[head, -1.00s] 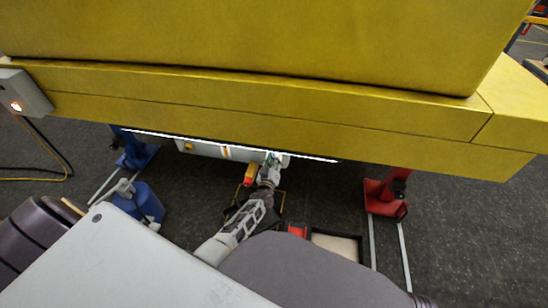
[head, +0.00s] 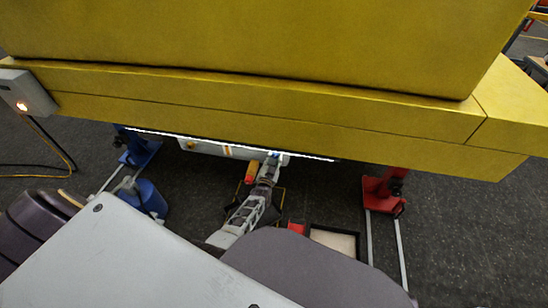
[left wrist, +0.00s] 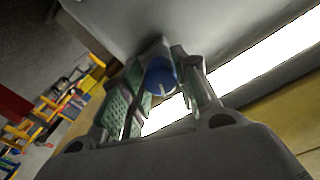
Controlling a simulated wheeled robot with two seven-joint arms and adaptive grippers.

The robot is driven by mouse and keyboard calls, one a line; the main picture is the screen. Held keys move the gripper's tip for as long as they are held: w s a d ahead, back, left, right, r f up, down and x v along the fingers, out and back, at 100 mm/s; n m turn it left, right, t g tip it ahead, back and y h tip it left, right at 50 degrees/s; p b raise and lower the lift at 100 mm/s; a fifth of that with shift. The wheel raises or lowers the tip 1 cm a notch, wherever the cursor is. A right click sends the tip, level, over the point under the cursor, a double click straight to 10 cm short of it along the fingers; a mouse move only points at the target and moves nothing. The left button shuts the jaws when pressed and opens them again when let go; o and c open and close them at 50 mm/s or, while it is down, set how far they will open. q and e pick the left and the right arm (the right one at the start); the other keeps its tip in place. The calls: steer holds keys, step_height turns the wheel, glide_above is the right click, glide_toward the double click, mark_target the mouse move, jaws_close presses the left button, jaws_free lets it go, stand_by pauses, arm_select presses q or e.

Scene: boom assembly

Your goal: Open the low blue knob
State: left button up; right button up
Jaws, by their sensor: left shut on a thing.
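The low blue knob (left wrist: 160,76) sits on a light grey housing (left wrist: 215,25) and shows between my fingers in the left wrist view. In the head view a small bit of blue shows at the right end of a pale box (head: 208,147) under the yellow boom (head: 250,105). My left gripper (left wrist: 163,85) is shut on the blue knob, with one green-padded finger on each side. It also shows small in the head view (head: 273,162), just below the boom's edge. My right gripper is not in view.
The yellow boom hangs low across the head view. A red stand (head: 383,190) is at the right and a blue stand (head: 138,150) at the left. A grey box with a lit button (head: 26,95) is on the boom's left end. A bright light strip runs underneath.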

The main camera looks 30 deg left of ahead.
arm_select(q)
steer(key=shift+m, duration=0.9)
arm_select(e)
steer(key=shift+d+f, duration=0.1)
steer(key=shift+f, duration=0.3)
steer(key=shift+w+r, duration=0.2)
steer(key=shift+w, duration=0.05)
arm_select(q)
steer(key=o, duration=0.8)
steer(key=shift+o, duration=1.1)
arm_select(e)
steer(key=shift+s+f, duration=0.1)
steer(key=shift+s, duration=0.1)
